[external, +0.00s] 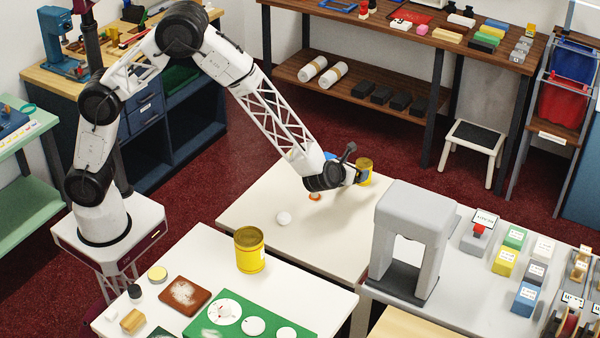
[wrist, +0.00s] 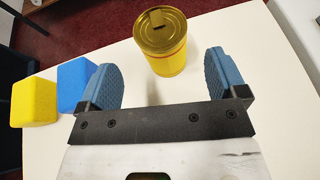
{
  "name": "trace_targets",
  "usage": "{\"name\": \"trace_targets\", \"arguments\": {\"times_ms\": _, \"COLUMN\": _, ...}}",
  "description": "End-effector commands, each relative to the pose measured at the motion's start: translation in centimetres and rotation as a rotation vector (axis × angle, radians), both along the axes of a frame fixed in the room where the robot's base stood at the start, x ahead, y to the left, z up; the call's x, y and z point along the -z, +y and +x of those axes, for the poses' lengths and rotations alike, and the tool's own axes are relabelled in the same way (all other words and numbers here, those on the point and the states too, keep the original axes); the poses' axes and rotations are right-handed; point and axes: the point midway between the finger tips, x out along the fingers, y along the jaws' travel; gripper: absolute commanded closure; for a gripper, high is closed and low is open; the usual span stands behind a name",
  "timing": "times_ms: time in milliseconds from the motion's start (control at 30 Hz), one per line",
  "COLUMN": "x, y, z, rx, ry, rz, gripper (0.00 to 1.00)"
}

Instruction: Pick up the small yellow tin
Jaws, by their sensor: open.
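The small yellow tin (external: 364,170) stands upright on the white middle table, just beyond my gripper (external: 354,177). My gripper (wrist: 163,72) is open and empty; no contact with the tin shows. A larger yellow tin (external: 250,251) stands on the front white table.
In the wrist view, a blue block (wrist: 74,86) and a yellow block (wrist: 32,101) sit left of the left finger. A grey arch-shaped stand (external: 412,230) rises to the right.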

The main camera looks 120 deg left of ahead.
Motion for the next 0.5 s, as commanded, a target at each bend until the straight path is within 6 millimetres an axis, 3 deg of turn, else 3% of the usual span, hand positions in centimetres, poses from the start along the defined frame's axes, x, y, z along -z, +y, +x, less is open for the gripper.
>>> {"name": "trace_targets", "arguments": {"times_ms": 200, "x": 0.6, "y": 1.3, "z": 0.2, "rx": 0.0, "ry": 0.0, "rz": 0.0, "gripper": 0.09}}
{"name": "trace_targets", "arguments": {"times_ms": 500, "x": 0.7, "y": 1.5, "z": 0.3, "rx": 0.0, "ry": 0.001, "rz": 0.0, "gripper": 0.09}}
